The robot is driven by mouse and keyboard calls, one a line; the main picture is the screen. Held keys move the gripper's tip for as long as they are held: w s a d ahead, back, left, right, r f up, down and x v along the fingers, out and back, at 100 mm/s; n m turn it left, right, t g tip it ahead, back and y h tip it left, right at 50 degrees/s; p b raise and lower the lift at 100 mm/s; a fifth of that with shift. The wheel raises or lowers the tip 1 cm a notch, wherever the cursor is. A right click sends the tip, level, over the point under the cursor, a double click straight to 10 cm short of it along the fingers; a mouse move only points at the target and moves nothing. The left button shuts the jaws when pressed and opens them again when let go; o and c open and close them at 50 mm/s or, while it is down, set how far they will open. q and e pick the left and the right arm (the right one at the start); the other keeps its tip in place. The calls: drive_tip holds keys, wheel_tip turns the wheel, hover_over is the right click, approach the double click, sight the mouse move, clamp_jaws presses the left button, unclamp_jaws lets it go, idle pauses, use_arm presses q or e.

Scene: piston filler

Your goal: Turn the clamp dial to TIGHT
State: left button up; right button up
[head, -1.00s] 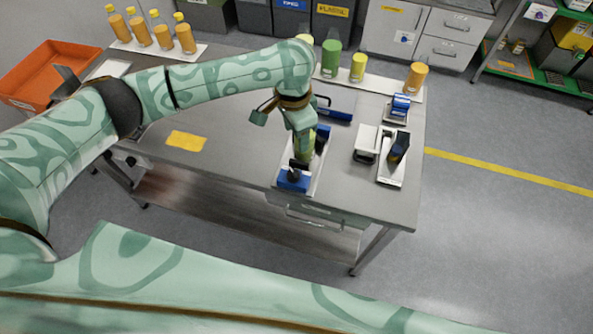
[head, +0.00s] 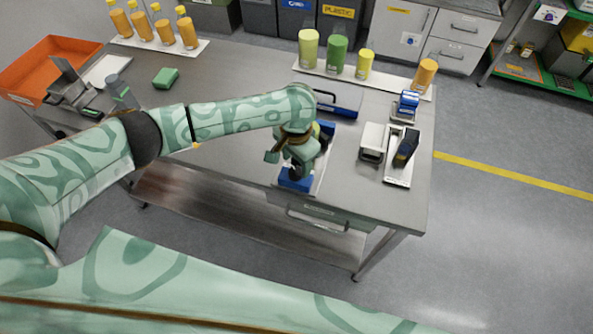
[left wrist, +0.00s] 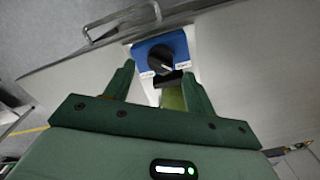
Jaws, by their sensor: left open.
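The clamp dial (left wrist: 160,60) is a black knob on a blue block (left wrist: 178,41), with small white labels on both sides that I cannot read. In the head view the blue block (head: 295,180) is at the front edge of the bench, and the dial is mostly hidden by my gripper. My left gripper (head: 287,161) is just above and behind the block. In the left wrist view the left gripper (left wrist: 158,74) is open, its fingers on either side of the dial's near side; contact cannot be told. A yellow-green object (left wrist: 173,98) shows between the fingers. My right gripper is not in view.
A white device (head: 372,142) and a dark device on a white plate (head: 398,172) stand right of the fixture. A blue-handled tool (head: 335,104) lies behind. Coloured cylinders stand on a rear strip (head: 381,82). A green sponge (head: 166,78) lies left. A drawer handle (head: 317,220) projects below.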

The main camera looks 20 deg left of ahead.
sight(296, 171)
use_arm(q)
drive_tip(key=shift+f+b, duration=0.5)
drive_tip(key=shift+f, duration=1.35)
